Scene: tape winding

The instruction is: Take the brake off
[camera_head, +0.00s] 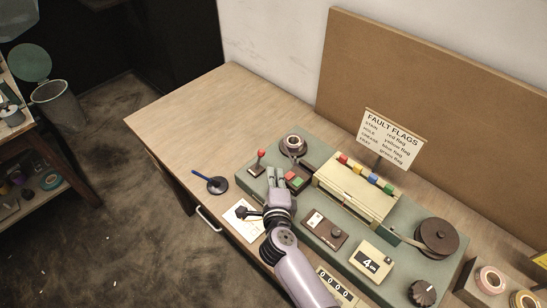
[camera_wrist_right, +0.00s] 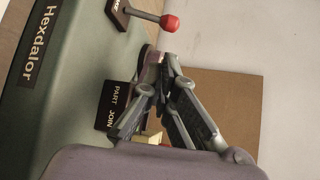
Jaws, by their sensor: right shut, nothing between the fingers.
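The brake lever (camera_head: 261,155), with a red ball knob, stands on a dark base at the left end of the green machine (camera_head: 327,210). In the right wrist view the lever (camera_wrist_right: 150,17) lies at the top, its label partly cut off. My right gripper (camera_head: 276,173) is shut and empty, just in front and to the right of the lever, apart from it. In the right wrist view the closed fingers (camera_wrist_right: 155,62) point towards the lever's side, below the knob. My left gripper is not in view.
The red and green buttons (camera_head: 296,180) of the PART/JOIN box sit close right of the gripper. A tape roll (camera_head: 293,144) is behind. A blue-handled tool (camera_head: 216,184) lies left on the bare table. The flag sign (camera_head: 392,138) stands behind the coloured flags.

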